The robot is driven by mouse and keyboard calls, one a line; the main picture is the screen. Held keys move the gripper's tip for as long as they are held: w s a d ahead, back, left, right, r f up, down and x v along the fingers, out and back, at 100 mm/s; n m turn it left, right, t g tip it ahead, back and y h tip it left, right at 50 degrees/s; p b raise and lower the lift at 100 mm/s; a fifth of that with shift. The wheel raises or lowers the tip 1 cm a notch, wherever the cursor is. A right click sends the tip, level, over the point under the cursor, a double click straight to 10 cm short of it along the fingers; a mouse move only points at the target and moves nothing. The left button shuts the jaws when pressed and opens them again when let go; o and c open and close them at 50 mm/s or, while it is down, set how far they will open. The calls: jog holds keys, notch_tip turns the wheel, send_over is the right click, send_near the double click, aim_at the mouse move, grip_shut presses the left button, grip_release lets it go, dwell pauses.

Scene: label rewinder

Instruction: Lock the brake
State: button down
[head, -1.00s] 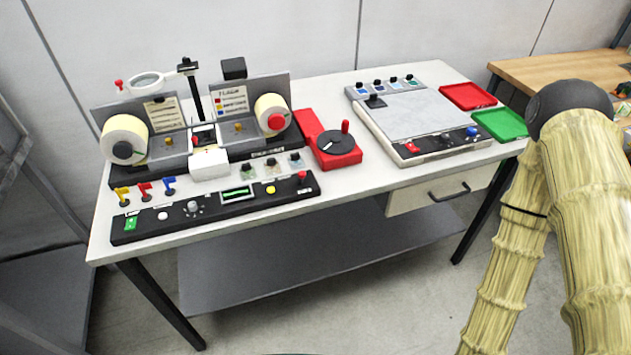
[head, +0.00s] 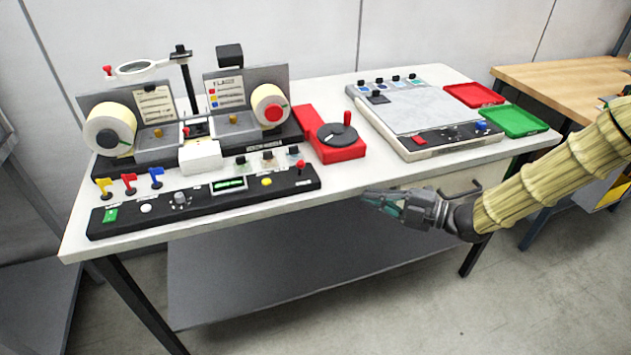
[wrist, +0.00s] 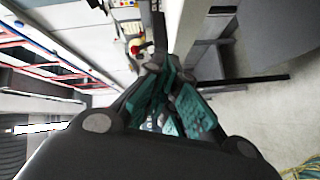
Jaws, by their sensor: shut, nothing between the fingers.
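No readable label tells which control is the brake. A black control panel (head: 205,205) lies along the table's front left. At its right end stands a small red-knobbed lever (head: 301,167). At its left end are yellow (head: 103,186), red (head: 129,182) and blue (head: 156,176) flag levers. A red box (head: 340,154) with a black disc and a red upright handle (head: 347,119) sits right of the rewinder. My gripper (head: 372,198) is shut and empty off the table's front edge, pointing left, apart from everything. Its teal finger pads (wrist: 165,100) fill the middle of the wrist view.
The rewinder carries two label rolls (head: 110,130) (head: 268,104), with a magnifier (head: 138,69) behind. A flat machine (head: 430,115), a red tray (head: 474,95) and a green tray (head: 515,120) stand at right. A drawer handle (head: 475,188) juts out near my gripper.

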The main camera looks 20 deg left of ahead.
aim_at(300, 167)
notch_tip(300, 167, up, 5)
jog(key=n+g, duration=0.1)
jog(key=n, duration=0.2)
jog(key=n+g+y+b, duration=0.1)
jog(key=n, duration=0.2)
jog(key=shift+a+f+g, duration=0.15)
jog(key=shift+g, duration=0.15)
jog(key=a+p, duration=0.3)
jog(key=a, duration=1.1)
jog(key=shift+w, duration=0.2)
jog(key=shift+d+p, duration=0.1)
jog(key=shift+p, duration=0.25)
